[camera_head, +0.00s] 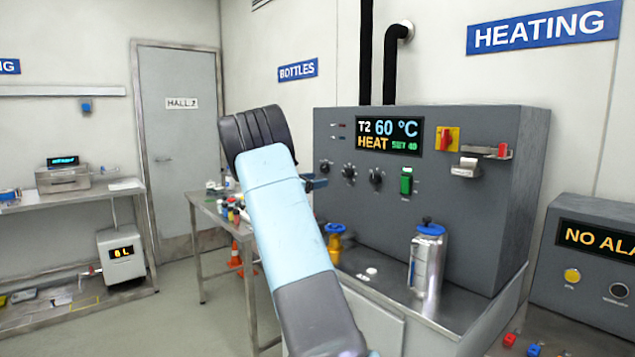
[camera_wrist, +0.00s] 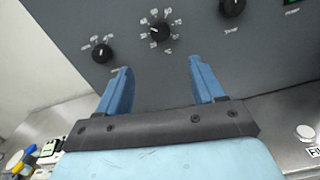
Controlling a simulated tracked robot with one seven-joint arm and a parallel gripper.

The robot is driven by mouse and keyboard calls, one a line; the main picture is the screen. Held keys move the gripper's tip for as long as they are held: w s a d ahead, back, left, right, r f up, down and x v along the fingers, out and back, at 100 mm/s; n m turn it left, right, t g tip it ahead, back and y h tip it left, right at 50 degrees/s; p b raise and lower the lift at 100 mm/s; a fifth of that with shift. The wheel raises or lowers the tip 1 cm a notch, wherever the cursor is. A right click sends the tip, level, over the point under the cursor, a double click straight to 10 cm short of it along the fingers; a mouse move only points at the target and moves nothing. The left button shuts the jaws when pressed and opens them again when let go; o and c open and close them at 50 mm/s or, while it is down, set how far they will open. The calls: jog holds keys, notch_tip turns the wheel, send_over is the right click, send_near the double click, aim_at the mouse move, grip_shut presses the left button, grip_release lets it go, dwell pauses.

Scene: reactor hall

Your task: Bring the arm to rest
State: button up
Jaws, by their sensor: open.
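My arm rises in front of the grey heating cabinet (camera_head: 470,220) in the head view. My gripper shows in the wrist view (camera_wrist: 160,82) with its two blue fingers apart and nothing between them. The fingers point toward the cabinet's front panel, near its black knobs (camera_wrist: 160,31). I cannot tell how far the fingertips are from the panel. The cabinet display (camera_head: 390,135) reads T2 60 °C, HEAT, SET 40.
A silver canister (camera_head: 426,262) with a blue lid and a yellow vessel (camera_head: 335,242) stand on the cabinet's ledge. A side table (camera_head: 208,212) holds several small bottles. An alarm panel (camera_head: 595,270) stands at the right. Open floor lies at the left, before the door (camera_head: 180,140).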

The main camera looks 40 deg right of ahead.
dwell(0.4)
jog(key=s+a+r+m+y, duration=0.1)
jog(key=s+a+m+y, duration=0.5)
jog(key=s, duration=0.5)
jog(key=s+a+r+m+y, duration=0.2)
jog(key=s+a+m+y, duration=0.1)
jog(key=s+a, duration=0.6)
jog(key=s+a+f+m+t+y, duration=0.2)
jog(key=s+a+m+y, duration=0.2)
jog(key=s+a, duration=0.8)
jog(key=s+a+f+m+t+y, duration=0.2)
jog(key=s+a+f+m+y, duration=0.1)
jog(key=s+a, duration=0.9)
jog(key=s+m+y, duration=0.1)
jog(key=s+y, duration=0.1)
jog(key=s, duration=0.1)
jog(key=shift+s+a, duration=0.3)
jog(key=shift+a, duration=0.05)
